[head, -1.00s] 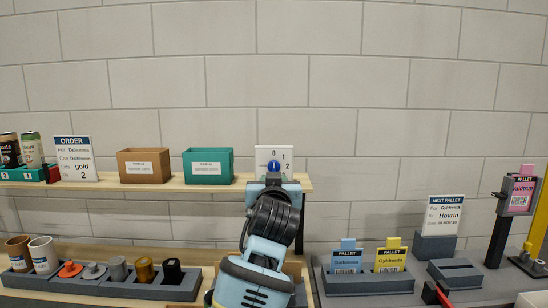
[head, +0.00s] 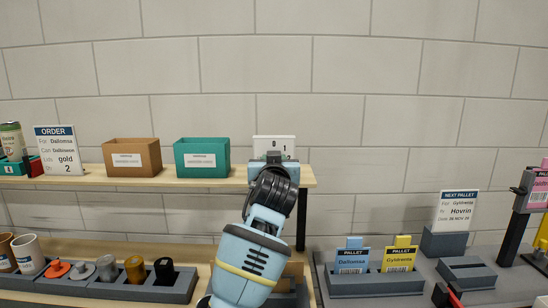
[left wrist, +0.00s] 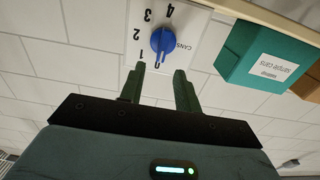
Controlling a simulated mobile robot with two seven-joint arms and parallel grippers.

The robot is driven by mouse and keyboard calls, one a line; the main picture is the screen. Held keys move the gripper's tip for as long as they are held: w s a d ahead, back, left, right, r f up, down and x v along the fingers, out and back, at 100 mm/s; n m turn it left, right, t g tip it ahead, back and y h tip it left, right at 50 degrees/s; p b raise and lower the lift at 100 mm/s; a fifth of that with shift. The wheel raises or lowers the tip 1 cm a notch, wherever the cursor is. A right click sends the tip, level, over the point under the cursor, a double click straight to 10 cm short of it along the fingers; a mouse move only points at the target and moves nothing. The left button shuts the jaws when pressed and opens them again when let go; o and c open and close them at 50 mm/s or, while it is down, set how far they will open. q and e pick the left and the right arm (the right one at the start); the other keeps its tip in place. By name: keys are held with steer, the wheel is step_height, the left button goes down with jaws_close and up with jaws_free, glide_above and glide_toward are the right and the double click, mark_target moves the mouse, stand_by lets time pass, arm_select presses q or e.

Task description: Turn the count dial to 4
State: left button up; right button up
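The count dial is a blue knob (left wrist: 162,40) on a white panel with the numbers 0 to 4 around it and the word CANS beside it. In the left wrist view its long axis lies up and down the picture, its lower end by the 0. In the head view the panel (head: 274,144) stands at the right end of the shelf, its lower part and the knob hidden behind my gripper. My left gripper (left wrist: 160,72) is open and empty, its two fingers pointing at the panel just short of the knob.
A teal box (head: 202,156) and a brown box (head: 132,157) stand on the shelf left of the panel. The order card (head: 61,150) reads gold, 2. A grey rack (head: 120,285) with caps and cylinders lies below. Pallet cards (head: 352,260) stand at the right.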

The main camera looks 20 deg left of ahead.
arm_select(q)
steer(key=shift+x, duration=1.9)
jaws_close()
